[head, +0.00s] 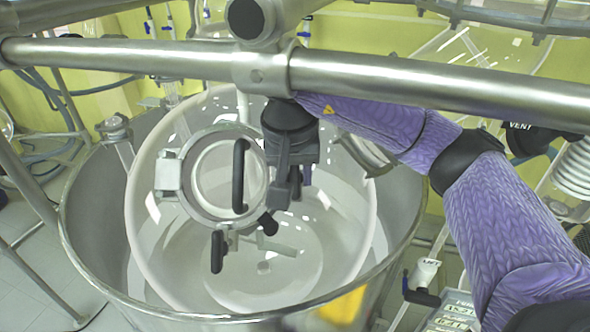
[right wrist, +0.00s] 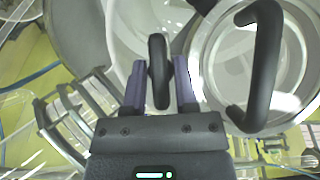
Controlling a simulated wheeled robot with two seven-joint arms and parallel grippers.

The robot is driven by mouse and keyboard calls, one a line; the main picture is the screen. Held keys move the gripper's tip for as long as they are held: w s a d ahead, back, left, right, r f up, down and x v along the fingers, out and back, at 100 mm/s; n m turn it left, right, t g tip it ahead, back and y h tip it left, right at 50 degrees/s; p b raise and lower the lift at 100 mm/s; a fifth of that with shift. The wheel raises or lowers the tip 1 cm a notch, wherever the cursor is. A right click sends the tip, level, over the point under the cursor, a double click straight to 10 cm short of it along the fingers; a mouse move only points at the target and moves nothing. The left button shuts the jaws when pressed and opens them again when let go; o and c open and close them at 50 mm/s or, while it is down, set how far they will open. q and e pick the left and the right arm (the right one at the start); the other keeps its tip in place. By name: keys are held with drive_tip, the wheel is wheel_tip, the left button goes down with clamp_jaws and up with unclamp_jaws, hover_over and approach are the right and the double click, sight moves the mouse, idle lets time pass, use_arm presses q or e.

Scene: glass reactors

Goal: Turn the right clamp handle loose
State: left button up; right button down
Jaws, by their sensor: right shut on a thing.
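The right clamp handle (right wrist: 159,72) is a black rounded bar. In the right wrist view it stands between the two purple fingers of my right gripper (right wrist: 160,85), which is shut on it. In the head view my right gripper (head: 290,190) reaches down beside the right edge of the round port lid (head: 187,193), and its body hides part of the clamp there. Another black clamp handle (head: 217,252) hangs below the lid. My left gripper is not in view.
The lid carries a black D-shaped handle (head: 239,175), close beside my right gripper. A thick steel rail (head: 430,82) crosses above my right arm. The glass vessel (head: 150,255) sits inside a wide steel tub (head: 85,235).

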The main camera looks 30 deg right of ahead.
idle(0.4)
drive_tip(key=c, duration=0.6)
unclamp_jaws()
